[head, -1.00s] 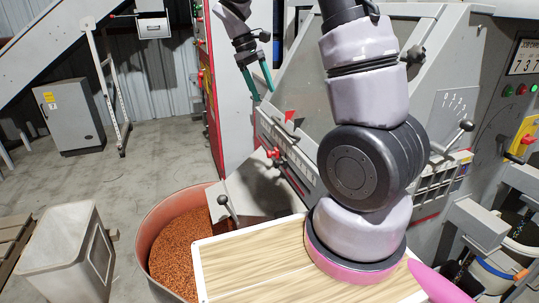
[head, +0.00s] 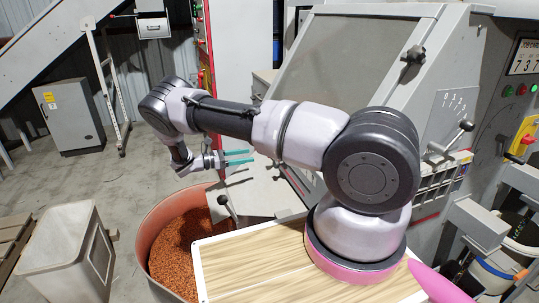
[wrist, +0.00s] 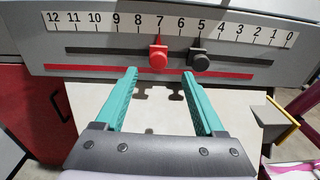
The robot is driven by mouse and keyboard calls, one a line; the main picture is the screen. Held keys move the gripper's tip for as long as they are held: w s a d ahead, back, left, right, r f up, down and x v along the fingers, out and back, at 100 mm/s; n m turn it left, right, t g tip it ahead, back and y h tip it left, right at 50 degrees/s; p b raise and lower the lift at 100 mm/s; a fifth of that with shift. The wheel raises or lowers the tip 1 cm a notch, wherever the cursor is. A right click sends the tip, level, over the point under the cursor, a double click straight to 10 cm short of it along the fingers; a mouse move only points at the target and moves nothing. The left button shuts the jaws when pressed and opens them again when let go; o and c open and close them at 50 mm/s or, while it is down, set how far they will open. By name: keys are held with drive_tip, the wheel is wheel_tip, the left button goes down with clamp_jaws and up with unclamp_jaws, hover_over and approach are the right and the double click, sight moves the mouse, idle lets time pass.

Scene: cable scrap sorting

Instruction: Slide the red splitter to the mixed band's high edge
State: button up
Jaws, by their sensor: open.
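In the wrist view, the red splitter (wrist: 158,57) is a red knob with a pointer at about 7 on a numbered scale (wrist: 103,20), which runs from 12 on the left to 0 on the right. A black knob (wrist: 199,61) sits right of it, at about 5. A red strip and a dark strip run along the panel behind them. My gripper (wrist: 160,74) is open and empty, with one teal finger left of the red knob and the other below the black knob. I cannot tell its depth from them. In the head view my gripper (head: 239,157) points right; the splitter is hidden.
A round bin (head: 150,225) of copper-coloured granules (head: 185,250) stands below my gripper. A lever (head: 227,206) sticks up near its rim. A wood-topped board (head: 255,262) lies at the front. A grey tub (head: 62,255) stands left, with clear floor behind it.

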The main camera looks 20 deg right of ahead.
drive_tip(key=shift+n+t, duration=0.3)
drive_tip(key=d, duration=0.7)
drive_tip(key=d+f, duration=0.1)
drive_tip(key=d, duration=0.2)
drive_tip(key=shift+d, duration=0.25)
clamp_jaws()
idle(0.9)
